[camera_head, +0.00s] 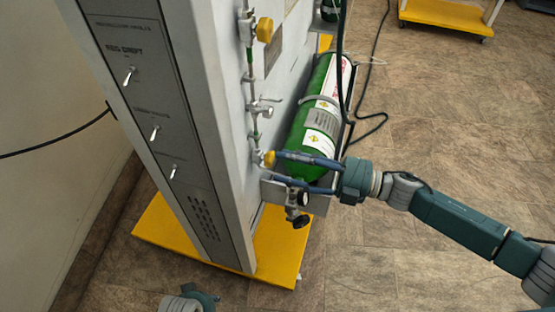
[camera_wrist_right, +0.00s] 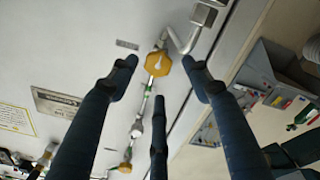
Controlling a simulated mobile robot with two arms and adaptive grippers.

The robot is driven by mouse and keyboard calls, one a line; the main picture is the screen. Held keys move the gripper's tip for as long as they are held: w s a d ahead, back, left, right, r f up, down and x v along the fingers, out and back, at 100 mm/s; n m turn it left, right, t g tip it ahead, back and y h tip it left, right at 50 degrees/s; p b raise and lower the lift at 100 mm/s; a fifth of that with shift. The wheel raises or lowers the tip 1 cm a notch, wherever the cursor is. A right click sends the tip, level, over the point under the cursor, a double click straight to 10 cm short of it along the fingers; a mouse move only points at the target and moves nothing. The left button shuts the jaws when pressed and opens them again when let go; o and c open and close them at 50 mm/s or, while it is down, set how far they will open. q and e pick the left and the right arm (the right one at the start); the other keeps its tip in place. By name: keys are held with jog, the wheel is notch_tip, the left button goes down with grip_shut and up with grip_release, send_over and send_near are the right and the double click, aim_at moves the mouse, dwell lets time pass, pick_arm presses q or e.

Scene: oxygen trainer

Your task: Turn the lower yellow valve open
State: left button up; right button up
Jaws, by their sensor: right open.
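The lower yellow valve (camera_head: 268,158) sits on the pipe on the panel's side, low down beside the green cylinder. In the right wrist view, a yellow valve knob (camera_wrist_right: 158,63) with a pale handle mark lies between and slightly beyond my fingertips. My right gripper (camera_head: 279,168) reaches in from the right, its fingers pointing at the panel. It is open, with fingers spread around the valve; the wrist view (camera_wrist_right: 160,82) shows no clear contact. The upper yellow valve (camera_head: 264,29) is higher on the same pipe. My left gripper's fingers are not seen.
The grey cabinet (camera_head: 185,60) stands on a yellow base (camera_head: 275,262). A dark cable (camera_head: 373,130) lies on the floor; the floor at right is mostly clear.

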jog(key=v, duration=0.8)
jog(key=shift+d, duration=0.35)
jog(key=shift+s+r, duration=0.1)
